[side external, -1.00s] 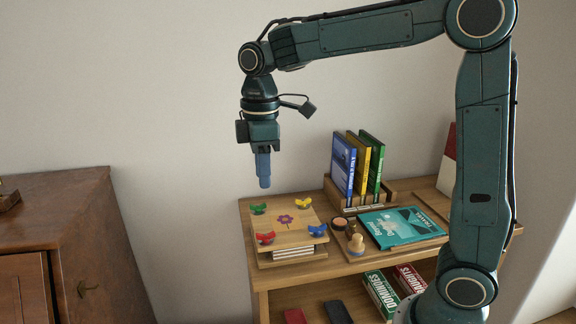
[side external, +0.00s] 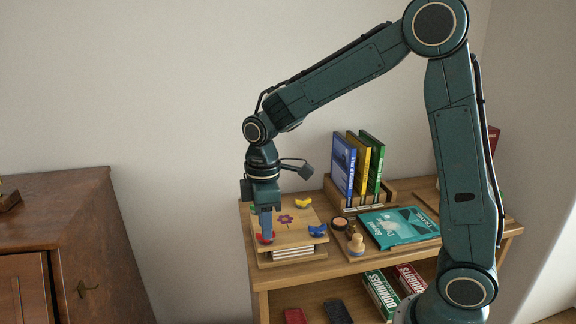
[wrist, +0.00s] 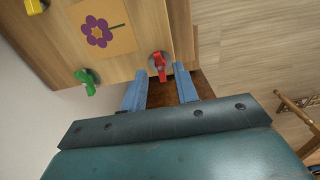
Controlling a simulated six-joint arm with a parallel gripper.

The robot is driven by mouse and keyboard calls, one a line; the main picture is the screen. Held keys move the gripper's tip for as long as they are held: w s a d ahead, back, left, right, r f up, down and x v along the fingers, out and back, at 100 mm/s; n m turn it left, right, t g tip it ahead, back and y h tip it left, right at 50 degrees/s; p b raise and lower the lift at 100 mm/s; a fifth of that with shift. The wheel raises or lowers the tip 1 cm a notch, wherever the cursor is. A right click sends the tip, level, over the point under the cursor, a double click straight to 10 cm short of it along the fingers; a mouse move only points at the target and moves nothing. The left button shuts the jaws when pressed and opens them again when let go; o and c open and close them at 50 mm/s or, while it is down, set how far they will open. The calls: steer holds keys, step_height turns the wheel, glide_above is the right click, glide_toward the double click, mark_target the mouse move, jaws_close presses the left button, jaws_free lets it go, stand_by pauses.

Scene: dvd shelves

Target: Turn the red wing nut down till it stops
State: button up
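The red wing nut (wrist: 159,66) sits on a bolt at a corner of the wooden flower press (wrist: 100,65); in the side view its red edge (side external: 260,240) shows beside my fingers. My gripper (wrist: 160,71) points down over that corner. Its two blue fingers are apart, with the red nut between their tips in the wrist view; I see no contact. The press also carries a green wing nut (wrist: 86,82), a yellow one (side external: 303,203) and a blue one (side external: 317,230).
The press stands at the left end of the wooden shelf top (side external: 430,247). To its right are a stamp (side external: 356,244), a round pad (side external: 339,224), a teal book (side external: 398,227) and a rack with upright cases (side external: 358,165). A brown cabinet (side external: 60,240) stands left, across a gap.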

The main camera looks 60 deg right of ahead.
steer(key=shift+f, duration=0.8)
jaws_close()
